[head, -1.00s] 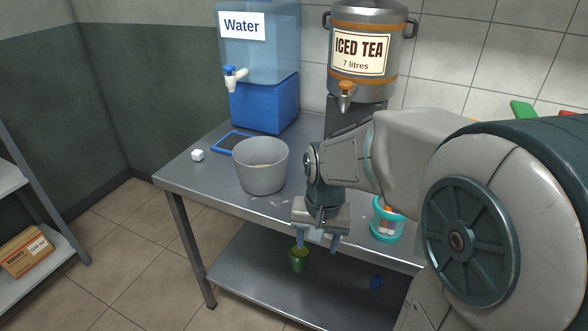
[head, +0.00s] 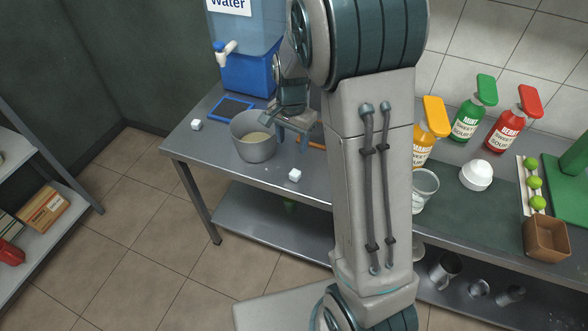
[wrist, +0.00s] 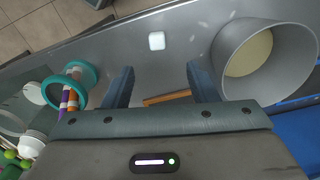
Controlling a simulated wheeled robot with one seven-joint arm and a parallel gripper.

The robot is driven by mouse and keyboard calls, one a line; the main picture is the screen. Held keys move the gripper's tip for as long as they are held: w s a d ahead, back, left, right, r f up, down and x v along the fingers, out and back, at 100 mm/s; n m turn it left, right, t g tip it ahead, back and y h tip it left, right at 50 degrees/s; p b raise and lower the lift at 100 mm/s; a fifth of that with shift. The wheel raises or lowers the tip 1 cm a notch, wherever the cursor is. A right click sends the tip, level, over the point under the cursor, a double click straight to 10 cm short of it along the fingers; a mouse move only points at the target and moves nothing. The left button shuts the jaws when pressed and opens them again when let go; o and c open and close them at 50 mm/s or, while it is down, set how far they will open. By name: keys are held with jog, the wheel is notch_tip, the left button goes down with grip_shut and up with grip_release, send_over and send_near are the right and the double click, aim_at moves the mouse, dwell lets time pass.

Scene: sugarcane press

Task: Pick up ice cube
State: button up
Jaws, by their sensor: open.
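One small white ice cube (head: 295,175) lies on the steel table near its front edge, right of the grey pot. It also shows in the wrist view (wrist: 156,41), beyond the fingertips and roughly centred between them. A second white cube (head: 196,124) sits at the table's left end. My gripper (head: 292,138) is over the table just right of the pot, fingers pointing down. In the wrist view its two fingers (wrist: 161,80) are apart with nothing held between them. The gripper is clear of the nearer cube.
The grey pot (head: 240,122) with pale contents stands close left of my gripper. A brown stick (wrist: 167,97) lies below the fingers. A teal-ringed holder (wrist: 91,72) is on the other side. Blue water dispenser (head: 247,75) stands behind. Bottles and a glass (head: 425,186) are to the right.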

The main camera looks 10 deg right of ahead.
send_over(295, 172)
jog(key=f, duration=0.7)
jog(key=shift+a+f, duration=0.3)
jog(key=shift+a, duration=0.05)
jog(key=shift+w+d+f+p, duration=0.1)
jog(key=shift+f+p, duration=0.15)
jog(key=shift+f, duration=0.6)
jog(key=shift+s+d+f+p, duration=0.15)
jog(key=shift+f+p, duration=0.15)
jog(key=shift+f, duration=0.55)
jog(key=shift+w+d+f+p, duration=0.15)
jog(key=shift+f+p, duration=0.1)
jog(key=shift+f, duration=0.6)
jog(key=c, duration=1)
